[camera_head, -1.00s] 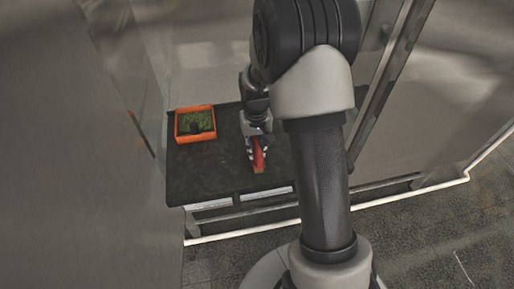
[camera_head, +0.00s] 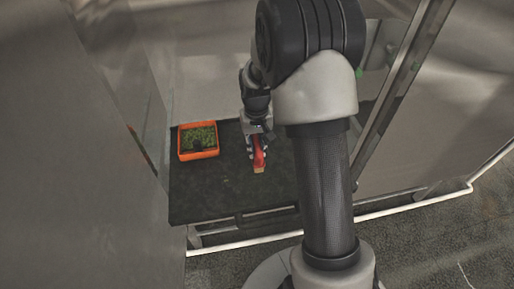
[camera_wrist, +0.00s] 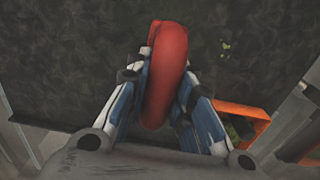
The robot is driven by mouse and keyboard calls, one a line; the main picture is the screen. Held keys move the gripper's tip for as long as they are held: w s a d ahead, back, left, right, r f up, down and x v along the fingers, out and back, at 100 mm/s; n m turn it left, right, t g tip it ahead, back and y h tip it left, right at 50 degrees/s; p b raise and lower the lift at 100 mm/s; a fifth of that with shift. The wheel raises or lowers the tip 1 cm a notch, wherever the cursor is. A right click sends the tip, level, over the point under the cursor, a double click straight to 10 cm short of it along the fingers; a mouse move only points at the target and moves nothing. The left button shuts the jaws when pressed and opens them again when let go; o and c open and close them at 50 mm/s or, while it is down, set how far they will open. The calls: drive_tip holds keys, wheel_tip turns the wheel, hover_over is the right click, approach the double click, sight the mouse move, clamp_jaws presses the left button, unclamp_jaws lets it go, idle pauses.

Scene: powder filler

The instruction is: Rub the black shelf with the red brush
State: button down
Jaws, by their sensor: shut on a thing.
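The red brush (camera_head: 258,156) is in my gripper (camera_head: 256,148), over the black shelf (camera_head: 210,200) in the head view. Its pale tan end points toward the front of the shelf. In the wrist view the red handle (camera_wrist: 165,75) sits between the two fingers of my gripper (camera_wrist: 160,100), which are shut on it. The dark, scuffed shelf surface (camera_wrist: 70,60) lies beyond it. The brush's bristle end is hidden in the wrist view. I cannot tell whether the brush touches the shelf.
An orange tray (camera_head: 199,156) with green bits and a dark thing in it stands on the shelf's left. It shows partly in the wrist view (camera_wrist: 243,113). Small yellow-green specks (camera_wrist: 226,48) lie on the shelf. Grey walls and a metal frame post (camera_head: 400,85) enclose the shelf.

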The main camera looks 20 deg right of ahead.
sight(256, 142)
drive_tip(key=shift+r+p, duration=1.05)
drive_tip(key=shift+r, duration=0.75)
